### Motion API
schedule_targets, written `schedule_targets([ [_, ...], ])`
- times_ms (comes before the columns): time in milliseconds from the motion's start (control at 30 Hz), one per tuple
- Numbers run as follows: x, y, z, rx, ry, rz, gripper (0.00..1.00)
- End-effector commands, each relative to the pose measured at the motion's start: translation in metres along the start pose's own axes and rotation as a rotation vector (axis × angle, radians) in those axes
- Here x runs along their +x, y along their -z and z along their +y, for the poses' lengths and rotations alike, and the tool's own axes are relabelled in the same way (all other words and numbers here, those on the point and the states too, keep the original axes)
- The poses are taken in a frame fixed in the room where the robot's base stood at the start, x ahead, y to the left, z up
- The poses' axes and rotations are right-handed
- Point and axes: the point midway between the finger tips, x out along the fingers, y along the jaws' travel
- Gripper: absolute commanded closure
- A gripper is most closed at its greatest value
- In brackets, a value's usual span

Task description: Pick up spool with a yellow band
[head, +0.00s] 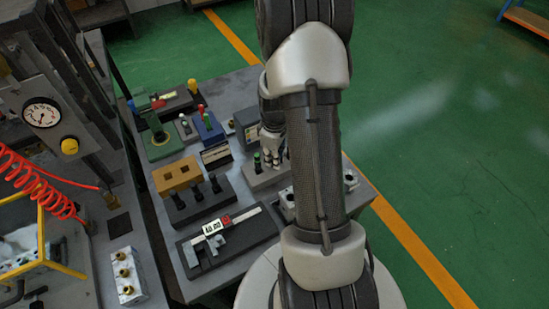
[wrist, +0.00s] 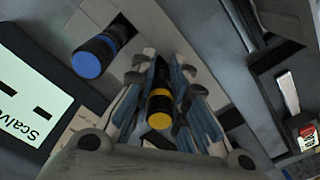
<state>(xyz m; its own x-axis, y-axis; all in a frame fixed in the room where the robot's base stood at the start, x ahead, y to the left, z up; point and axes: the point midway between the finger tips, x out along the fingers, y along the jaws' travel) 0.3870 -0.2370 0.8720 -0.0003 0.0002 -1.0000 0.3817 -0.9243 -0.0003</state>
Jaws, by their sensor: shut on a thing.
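The spool with a yellow band (wrist: 160,103) is a dark cylinder with a yellow end, in the middle of the wrist view. My gripper (wrist: 162,82) has one finger on each side of it and is shut on it. The spool's far end is hidden between the fingers, so I cannot tell whether it still sits in its holder. A spool with a blue end (wrist: 88,63) stands to the left in a pale grey block (wrist: 135,32). In the head view my arm covers the gripped spool.
The head view shows a grey bench (head: 232,88) crowded with fixtures. A digital caliper (head: 220,228) lies on a dark tray at the front. A tan block (head: 176,175) sits to the left. Green floor (head: 450,130) is open at right.

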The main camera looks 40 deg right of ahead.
Motion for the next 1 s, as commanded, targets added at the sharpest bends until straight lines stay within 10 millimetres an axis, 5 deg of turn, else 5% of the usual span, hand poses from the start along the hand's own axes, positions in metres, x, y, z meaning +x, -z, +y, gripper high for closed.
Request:
schedule_targets([
  [367,-0.043,0.001,0.001,0.0,-0.004,0.002,1.0],
  [800,-0.156,0.001,0.001,0.0,-0.004,0.003,1.0],
  [1000,-0.189,0.001,0.001,0.0,-0.003,0.002,1.0],
])
